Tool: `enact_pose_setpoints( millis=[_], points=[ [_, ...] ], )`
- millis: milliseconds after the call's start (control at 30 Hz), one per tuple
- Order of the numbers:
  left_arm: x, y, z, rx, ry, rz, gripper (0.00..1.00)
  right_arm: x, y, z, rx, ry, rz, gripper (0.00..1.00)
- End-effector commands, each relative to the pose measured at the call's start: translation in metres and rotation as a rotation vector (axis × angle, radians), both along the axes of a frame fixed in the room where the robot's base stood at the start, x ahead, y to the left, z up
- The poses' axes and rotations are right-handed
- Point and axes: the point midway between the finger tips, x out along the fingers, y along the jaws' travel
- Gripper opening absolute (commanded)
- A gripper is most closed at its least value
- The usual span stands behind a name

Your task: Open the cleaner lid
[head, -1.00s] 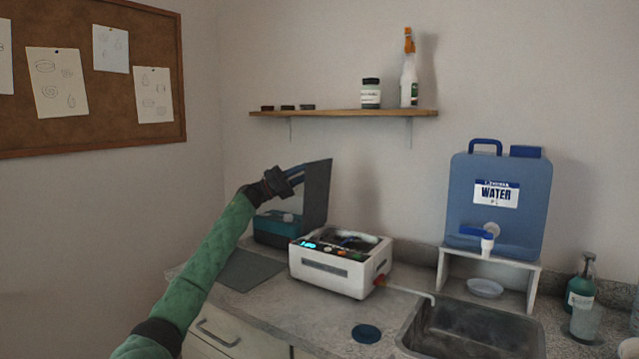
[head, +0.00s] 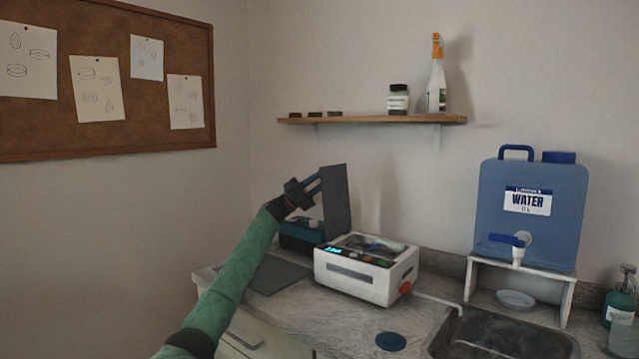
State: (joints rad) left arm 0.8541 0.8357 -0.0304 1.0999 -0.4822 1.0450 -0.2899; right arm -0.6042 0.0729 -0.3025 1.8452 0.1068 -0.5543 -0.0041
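The cleaner (head: 345,277) is a white box with a blue display and knobs, on the counter in the head view. Its dark grey lid (head: 336,203) stands up at the left side, leaning slightly left, and the dark basin (head: 372,246) is uncovered. My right gripper is not in view.
A teal box (head: 300,236) stands behind the lid, with a grey mat (head: 276,276) in front. A blue water tank (head: 530,215) on a white stand and a sink (head: 500,338) are at the right. A dark blue disc (head: 391,341) lies on the counter.

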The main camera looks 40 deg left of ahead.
Motion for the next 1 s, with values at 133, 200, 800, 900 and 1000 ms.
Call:
enact_pose_setpoints(
  millis=[133, 200, 800, 900, 1000],
  points=[
    [0.000, 0.000, -0.001, 0.001, 0.001, 0.000, 0.50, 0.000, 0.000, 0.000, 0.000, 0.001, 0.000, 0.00],
    [0.000, 0.000, -0.001, 0.001, 0.001, 0.000, 0.50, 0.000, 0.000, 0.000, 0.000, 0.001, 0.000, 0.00],
    [-0.020, 0.025, -0.026, 0.001, 0.003, 0.001, 0.50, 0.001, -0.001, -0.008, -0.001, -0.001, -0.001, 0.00],
    [-0.028, 0.034, -0.035, 0.001, 0.003, 0.001, 0.50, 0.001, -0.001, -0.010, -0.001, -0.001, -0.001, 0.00],
    [-0.034, 0.042, -0.042, 0.001, 0.003, 0.001, 0.50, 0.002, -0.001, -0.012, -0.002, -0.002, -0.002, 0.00]
  ],
)
